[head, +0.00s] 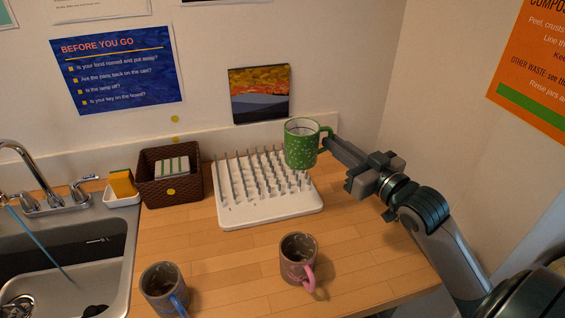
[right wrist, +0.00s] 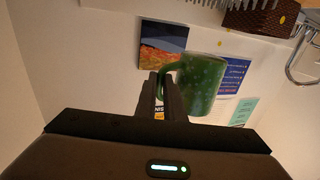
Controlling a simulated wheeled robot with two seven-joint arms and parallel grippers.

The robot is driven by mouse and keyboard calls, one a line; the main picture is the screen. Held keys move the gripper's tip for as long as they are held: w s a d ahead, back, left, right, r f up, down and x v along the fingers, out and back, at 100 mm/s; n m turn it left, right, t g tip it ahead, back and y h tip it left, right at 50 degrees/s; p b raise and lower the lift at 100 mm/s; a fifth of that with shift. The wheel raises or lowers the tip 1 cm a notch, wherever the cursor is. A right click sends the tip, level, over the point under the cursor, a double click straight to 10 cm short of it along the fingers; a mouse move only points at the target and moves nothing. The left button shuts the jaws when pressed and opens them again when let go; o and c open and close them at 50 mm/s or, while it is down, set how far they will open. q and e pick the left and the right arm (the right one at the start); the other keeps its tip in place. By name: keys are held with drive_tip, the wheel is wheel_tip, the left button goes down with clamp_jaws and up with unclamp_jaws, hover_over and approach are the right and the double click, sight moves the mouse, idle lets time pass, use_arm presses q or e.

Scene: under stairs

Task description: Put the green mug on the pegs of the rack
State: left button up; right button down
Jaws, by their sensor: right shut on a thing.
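The green mug (head: 301,146) with pale specks is upright in the air over the back right part of the rack. My right gripper (head: 329,143) is shut on its handle, at the mug's right side. In the right wrist view the mug (right wrist: 205,84) hangs beyond the fingertips (right wrist: 160,84), which close on the handle. The white rack (head: 270,218) with rows of grey pegs lies on the wooden counter. The mug hides some of the rack's back right pegs. My left gripper does not show.
A brown mug with a pink handle (head: 297,256) and a grey-brown mug with a blue handle (head: 162,284) stand in front of the rack. A brown basket (head: 172,190) and a sponge holder (head: 122,192) are left of it, beside the sink (head: 70,255). The counter's right front is clear.

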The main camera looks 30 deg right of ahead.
drive_tip(key=shift+w, duration=0.1)
drive_tip(key=w+d+f+p, duration=0.2)
drive_tip(key=w+f, duration=0.5)
drive_tip(key=w, duration=0.4)
drive_tip(key=shift+w, duration=0.2)
drive_tip(key=shift+f+p, duration=0.8)
drive_tip(key=shift+f, duration=1.15)
drive_tip(key=shift+f, duration=0.15)
